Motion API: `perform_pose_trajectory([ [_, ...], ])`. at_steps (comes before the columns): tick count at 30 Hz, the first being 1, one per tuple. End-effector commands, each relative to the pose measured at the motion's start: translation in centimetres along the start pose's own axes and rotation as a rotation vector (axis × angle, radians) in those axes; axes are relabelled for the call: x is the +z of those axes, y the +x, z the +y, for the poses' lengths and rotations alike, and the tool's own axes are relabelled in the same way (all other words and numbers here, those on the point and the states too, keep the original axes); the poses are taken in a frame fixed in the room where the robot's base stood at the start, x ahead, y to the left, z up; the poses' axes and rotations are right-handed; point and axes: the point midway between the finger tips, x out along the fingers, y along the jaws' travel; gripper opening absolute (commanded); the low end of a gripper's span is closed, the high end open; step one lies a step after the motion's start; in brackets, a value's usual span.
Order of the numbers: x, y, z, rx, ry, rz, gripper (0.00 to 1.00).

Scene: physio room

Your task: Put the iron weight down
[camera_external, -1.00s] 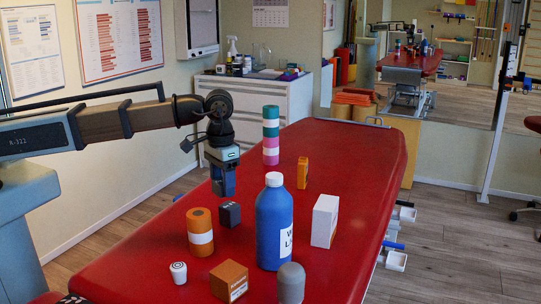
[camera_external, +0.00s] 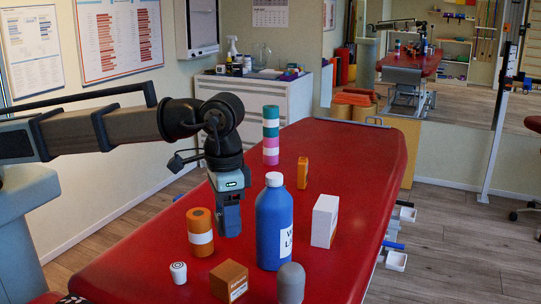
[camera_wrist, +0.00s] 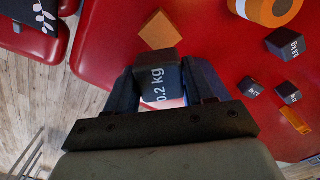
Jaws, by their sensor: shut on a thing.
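My gripper (camera_external: 229,222) is over the red treatment table (camera_external: 340,180), left of the blue bottle. In the wrist view my gripper (camera_wrist: 160,72) is shut on the iron weight (camera_wrist: 158,86), a dark block marked "0.2 kg". A finger stands on each side of it. In the external view the weight cannot be made out, as the fingers cover that spot. I cannot tell whether its underside touches the table.
An orange roll (camera_external: 200,238) stands just left of my gripper and the blue bottle (camera_external: 273,225) just right. An orange block (camera_external: 229,284) and a white-topped piece (camera_external: 178,273) are nearer the camera. Several small dark blocks (camera_wrist: 285,43) show at right in the wrist view.

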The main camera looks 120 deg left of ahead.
Motion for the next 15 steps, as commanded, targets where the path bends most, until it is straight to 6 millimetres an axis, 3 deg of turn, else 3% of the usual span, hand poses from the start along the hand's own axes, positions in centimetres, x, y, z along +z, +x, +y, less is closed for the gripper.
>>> perform_pose_trajectory([
  [15, 0.4, 6.2, -0.3, 0.000, -0.007, -0.001, 0.16],
])
